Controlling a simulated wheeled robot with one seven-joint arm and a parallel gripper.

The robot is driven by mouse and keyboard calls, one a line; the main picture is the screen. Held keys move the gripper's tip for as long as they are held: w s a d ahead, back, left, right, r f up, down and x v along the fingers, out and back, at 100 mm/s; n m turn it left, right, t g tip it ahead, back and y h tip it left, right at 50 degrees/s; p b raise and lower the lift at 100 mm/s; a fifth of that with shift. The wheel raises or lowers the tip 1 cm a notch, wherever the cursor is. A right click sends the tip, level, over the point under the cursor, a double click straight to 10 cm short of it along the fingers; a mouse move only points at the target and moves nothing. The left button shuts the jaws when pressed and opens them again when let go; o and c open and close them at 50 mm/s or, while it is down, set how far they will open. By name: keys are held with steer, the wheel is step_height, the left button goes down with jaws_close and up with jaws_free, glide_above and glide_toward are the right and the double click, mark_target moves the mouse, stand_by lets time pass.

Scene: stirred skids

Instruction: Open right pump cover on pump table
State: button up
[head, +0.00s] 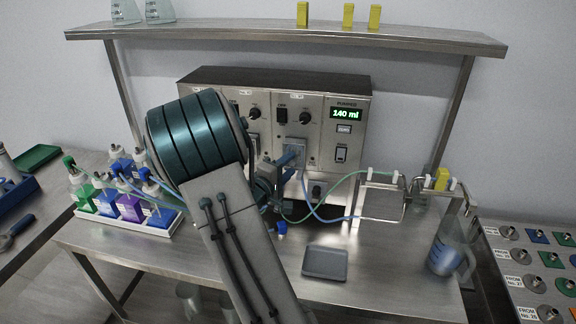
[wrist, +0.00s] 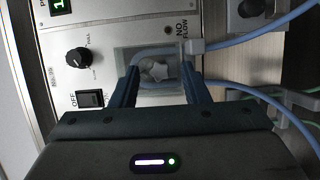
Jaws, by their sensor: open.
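The right pump cover (wrist: 148,52) is a clear, square cover over a pale rotor, with a blue tube passing through the pump head. It appears shut in the wrist view. In the head view the right pump head (head: 297,147) sits on the right half of the steel pump box (head: 328,125), partly hidden by my gripper. My gripper (wrist: 162,74) is open, its two dark blue fingers on either side of the cover's near part. Whether the fingertips touch the cover cannot be told. The left pump is mostly hidden behind my arm in the head view.
Blue and green tubes (head: 330,217) run from the pump to a wire stand (head: 383,187) on the right. A blue-filled jug (head: 447,255) stands by the table's right edge. A grey tray (head: 325,262) lies in front. A rack of bottles (head: 155,227) stands left.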

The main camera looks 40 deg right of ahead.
jaws_close()
steer(key=shift+r, duration=0.1)
